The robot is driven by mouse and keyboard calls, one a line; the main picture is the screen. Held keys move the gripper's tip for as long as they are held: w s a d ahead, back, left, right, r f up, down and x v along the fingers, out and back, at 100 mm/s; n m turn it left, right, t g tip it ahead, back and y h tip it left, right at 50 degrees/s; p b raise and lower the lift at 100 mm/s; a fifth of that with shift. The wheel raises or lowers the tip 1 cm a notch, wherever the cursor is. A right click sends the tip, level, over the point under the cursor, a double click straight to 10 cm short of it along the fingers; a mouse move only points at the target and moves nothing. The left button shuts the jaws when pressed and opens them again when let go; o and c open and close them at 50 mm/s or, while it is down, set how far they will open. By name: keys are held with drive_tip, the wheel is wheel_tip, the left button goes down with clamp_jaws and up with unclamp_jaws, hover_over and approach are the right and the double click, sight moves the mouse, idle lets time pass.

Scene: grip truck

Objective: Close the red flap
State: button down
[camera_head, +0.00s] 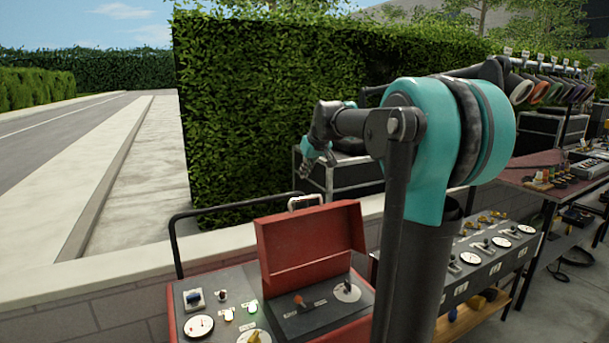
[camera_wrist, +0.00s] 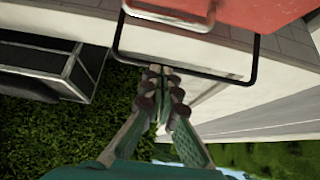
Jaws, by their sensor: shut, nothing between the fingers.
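The red flap (camera_head: 310,238) is the raised lid of a red box on a grey control panel. It stands open and tilted back, with a pale handle (camera_head: 306,201) at its top edge. Inside the box are a lever (camera_head: 300,300) and a dial (camera_head: 347,291). My gripper (camera_head: 308,172) is behind and above the flap, in front of the hedge, apart from it. In the wrist view my gripper (camera_wrist: 161,68) is shut and empty. Part of the red flap (camera_wrist: 262,12) shows at the top of that view, with its handle (camera_wrist: 172,18) beside it.
A black rail (camera_head: 174,236) rises behind the panel, close by the flap; it also crosses the wrist view (camera_wrist: 205,73). A low pale wall (camera_head: 110,270) and a tall hedge (camera_head: 250,110) stand behind. A dark case on a frame (camera_head: 352,178) is near my gripper. Benches with gauges are at right.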

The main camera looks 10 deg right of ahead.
drive_tip(key=shift+w+a+f, duration=0.1)
drive_tip(key=shift+w+f, duration=0.05)
drive_tip(key=shift+f, duration=1.7)
drive_tip(key=shift+w+f, duration=0.1)
drive_tip(key=shift+f, duration=1.7)
drive_tip(key=shift+s, duration=0.1)
